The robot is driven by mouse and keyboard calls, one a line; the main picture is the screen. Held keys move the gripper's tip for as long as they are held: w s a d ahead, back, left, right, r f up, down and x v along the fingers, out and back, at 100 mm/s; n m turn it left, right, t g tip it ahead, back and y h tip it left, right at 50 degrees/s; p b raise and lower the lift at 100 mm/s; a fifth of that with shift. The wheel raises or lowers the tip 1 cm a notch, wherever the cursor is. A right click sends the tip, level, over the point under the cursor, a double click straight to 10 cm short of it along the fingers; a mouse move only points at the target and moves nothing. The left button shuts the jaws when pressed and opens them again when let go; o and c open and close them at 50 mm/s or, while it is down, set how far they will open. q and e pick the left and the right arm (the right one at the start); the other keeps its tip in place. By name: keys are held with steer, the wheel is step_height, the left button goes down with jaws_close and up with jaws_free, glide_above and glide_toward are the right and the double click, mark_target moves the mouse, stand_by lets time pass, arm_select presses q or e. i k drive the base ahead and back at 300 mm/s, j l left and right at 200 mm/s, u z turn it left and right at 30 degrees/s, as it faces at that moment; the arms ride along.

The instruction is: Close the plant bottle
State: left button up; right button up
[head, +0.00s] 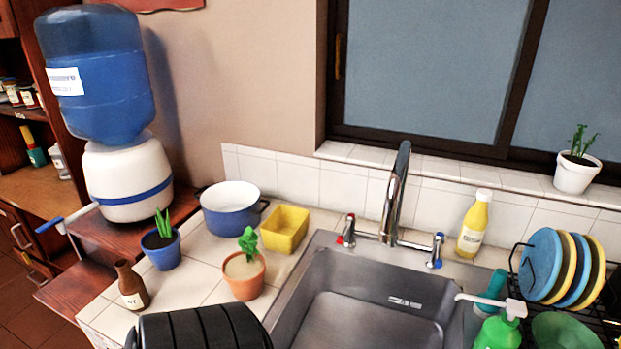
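A small brown bottle (132,286) with a pale label stands on the white tiled counter (196,285), left of the sink. Its neck points up, and I can make out no separate cap on its dark top. A green plant in a blue pot (161,251) stands behind it. Another plant in a terracotta pot (244,277) stands to its right. I cannot tell for certain which thing is the plant bottle; the brown bottle is the one nearest the plants. Neither of my grippers is in view.
A black ribbed object (200,328) fills the bottom edge beside the sink (372,300). A blue pot (231,208) and yellow container (284,229) stand behind the plants. A yellow bottle (474,224), green pump bottle (499,332) and dish rack (597,312) are right.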

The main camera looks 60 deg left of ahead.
mark_target(132, 289)
steer(key=u, duration=3.15)
